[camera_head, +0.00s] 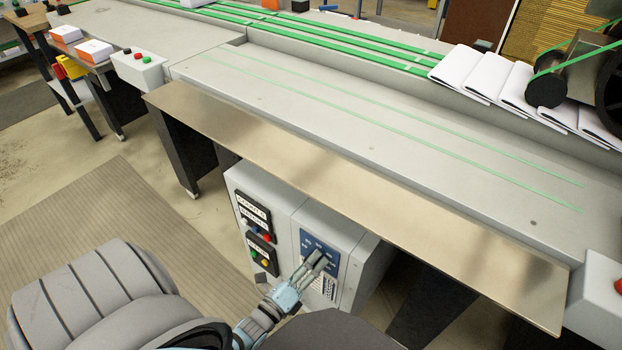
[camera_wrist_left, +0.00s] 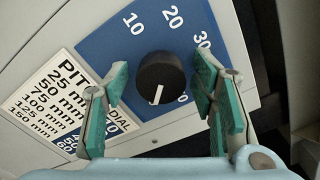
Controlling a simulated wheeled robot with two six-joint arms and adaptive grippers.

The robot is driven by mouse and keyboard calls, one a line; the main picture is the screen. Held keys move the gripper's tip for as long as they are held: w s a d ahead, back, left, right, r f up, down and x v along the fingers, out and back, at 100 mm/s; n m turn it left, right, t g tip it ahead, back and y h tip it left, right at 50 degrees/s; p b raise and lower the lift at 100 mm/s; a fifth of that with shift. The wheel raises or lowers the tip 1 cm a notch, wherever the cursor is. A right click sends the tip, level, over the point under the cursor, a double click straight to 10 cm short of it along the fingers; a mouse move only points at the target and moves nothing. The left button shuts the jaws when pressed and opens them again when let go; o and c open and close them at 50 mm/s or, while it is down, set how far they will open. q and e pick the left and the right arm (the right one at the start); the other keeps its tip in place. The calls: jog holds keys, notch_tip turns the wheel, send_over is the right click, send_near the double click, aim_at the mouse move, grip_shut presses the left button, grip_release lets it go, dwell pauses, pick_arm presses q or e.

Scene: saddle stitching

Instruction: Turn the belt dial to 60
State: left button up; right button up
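The belt dial (camera_wrist_left: 160,78) is a round black knob with a white pointer line, on a blue panel (camera_wrist_left: 103,48). The pointer points down and slightly left in the left wrist view. The numbers 10, 20 and 30 show around its upper side; a partly hidden number ending in 0 is at its lower right. My left gripper (camera_wrist_left: 162,72) is open, its green-padded fingers on either side of the knob with gaps to it. In the head view my left gripper (camera_head: 316,262) is in front of the blue panel (camera_head: 308,240) and hides the dial. My right gripper is not in view.
A pitch table (camera_wrist_left: 66,98) is printed beside the dial. The grey control cabinet (camera_head: 285,220) also carries buttons (camera_head: 260,255) to the left. A metal shelf edge (camera_head: 340,190) overhangs the cabinet. Folded white booklets (camera_head: 480,75) lie on the conveyor above.

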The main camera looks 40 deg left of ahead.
pick_arm(q)
jog(key=s, duration=1.2)
jog(key=shift+d, duration=0.15)
